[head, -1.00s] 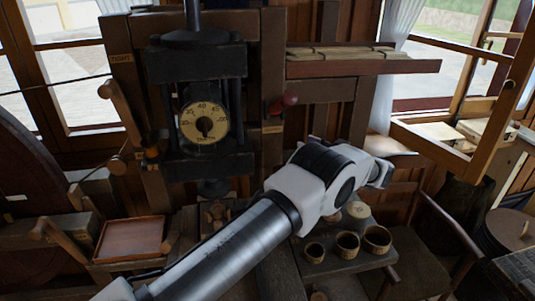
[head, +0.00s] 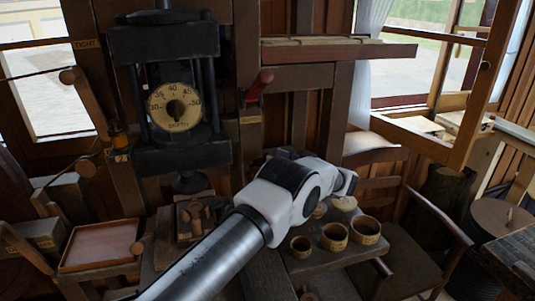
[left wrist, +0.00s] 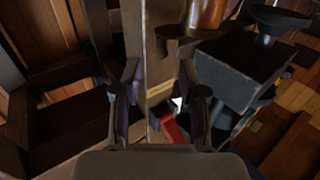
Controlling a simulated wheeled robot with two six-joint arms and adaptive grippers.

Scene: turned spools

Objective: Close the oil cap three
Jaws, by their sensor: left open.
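No label marks oil cap three, so I cannot tell which part it is. A small amber fitting (head: 118,140) sits on the left post of the dark press in the head view. A copper-coloured cylinder (left wrist: 207,14) stands at the top of the left wrist view. My left gripper (left wrist: 165,78) is open and empty in that view, its fingers on either side of a pale-edged wooden post. A red part (left wrist: 173,128) shows low between the fingers. In the head view my left arm reaches up past the press's right side; its fingertips are hard to make out. My right gripper is not visible.
The press carries a round depth dial (head: 174,106). A red handle (head: 259,84) is on the post right of it. Several round cups (head: 334,237) stand on a low bench. A wooden tray (head: 98,262) is at lower left, and a chair (head: 410,245) at right.

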